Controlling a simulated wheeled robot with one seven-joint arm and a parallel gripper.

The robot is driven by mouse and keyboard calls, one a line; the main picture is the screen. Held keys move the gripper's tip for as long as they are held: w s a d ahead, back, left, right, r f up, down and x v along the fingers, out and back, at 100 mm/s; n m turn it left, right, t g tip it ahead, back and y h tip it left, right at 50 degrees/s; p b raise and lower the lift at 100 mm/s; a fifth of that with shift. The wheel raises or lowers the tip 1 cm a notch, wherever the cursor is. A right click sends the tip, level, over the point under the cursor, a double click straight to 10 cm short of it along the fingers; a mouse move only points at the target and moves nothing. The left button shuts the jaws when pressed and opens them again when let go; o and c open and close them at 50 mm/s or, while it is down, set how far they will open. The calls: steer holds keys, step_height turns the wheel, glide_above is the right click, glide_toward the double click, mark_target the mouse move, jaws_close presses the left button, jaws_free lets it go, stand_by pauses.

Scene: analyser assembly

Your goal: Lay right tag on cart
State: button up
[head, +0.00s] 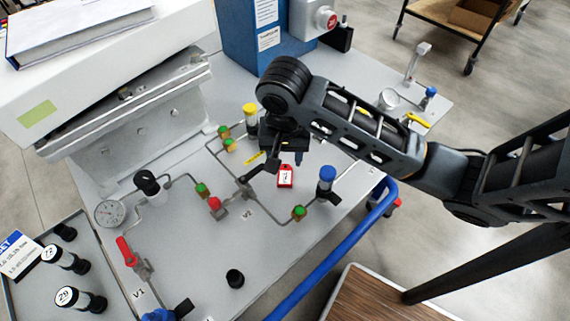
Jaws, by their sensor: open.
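A red tag (286,180) with a white label is on the light grey panel, right of the middle. It is the only tag I can make out. My gripper (286,160) is open just above and behind the tag in the head view. Its fingers are dark and partly hidden by the wrist, and I cannot tell whether they touch the tag. A wood-topped surface (385,298), perhaps the cart, stands at the bottom right with a bare top. A shelved trolley (452,24) with cardboard is far off at the top right.
A blue rail (335,256) runs along the panel's near right edge. Around the tag are a blue-capped fitting (327,178), a black valve lever (262,170) and thin pipes. A gauge (110,213) and red-handled valve (127,251) stand at left.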

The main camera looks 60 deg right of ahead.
steer(key=shift+s+a+r, duration=0.1)
steer(key=shift+a+r, duration=0.05)
steer(key=shift+r, duration=1.05)
steer(key=shift+s+a+r, duration=0.1)
steer(key=shift+a+r, duration=0.05)
steer(key=shift+r, duration=1)
